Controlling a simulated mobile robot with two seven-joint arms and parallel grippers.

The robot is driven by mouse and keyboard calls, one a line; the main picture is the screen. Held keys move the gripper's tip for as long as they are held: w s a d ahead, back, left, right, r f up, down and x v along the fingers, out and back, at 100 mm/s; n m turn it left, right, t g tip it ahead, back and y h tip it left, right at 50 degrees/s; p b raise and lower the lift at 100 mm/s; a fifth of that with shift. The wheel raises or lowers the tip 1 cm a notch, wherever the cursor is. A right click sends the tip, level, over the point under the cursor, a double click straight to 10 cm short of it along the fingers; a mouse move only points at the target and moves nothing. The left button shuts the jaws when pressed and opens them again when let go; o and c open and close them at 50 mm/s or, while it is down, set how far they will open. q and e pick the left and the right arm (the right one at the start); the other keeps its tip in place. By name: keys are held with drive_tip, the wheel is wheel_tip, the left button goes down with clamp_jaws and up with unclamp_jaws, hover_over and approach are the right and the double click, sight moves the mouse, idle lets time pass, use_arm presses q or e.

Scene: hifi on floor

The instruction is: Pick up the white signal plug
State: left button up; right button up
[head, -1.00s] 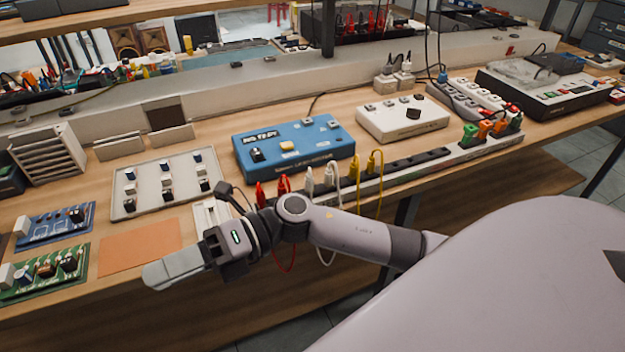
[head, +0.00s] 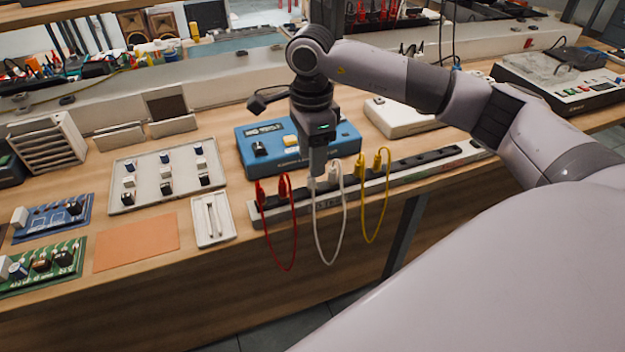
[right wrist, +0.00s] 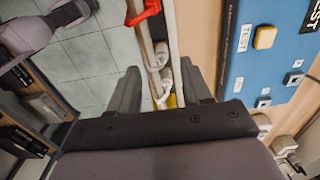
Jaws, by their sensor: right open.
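White plugs sit at the strip on the bench's front edge. One white plug (head: 335,172) shows just right of my right gripper (head: 317,174) in the head view, with a white lead looping below. The other is mostly hidden by the gripper. In the right wrist view, two white plugs (right wrist: 160,53) lie in the gap between the open fingers of the right gripper (right wrist: 160,88). That gripper points down, empty, above the strip. Whether it touches a plug I cannot tell. My left gripper is not in view.
Red plugs (head: 285,186) are left of the white ones and yellow plugs (head: 377,161) right, on the long socket strip (head: 427,171). A blue box (head: 254,137) stands close behind.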

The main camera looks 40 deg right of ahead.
sight(312, 184)
wheel_tip(312, 184, down, 6)
drive_tip(key=shift+w+f+p, duration=0.1)
drive_tip(key=shift+p, duration=0.45)
clamp_jaws()
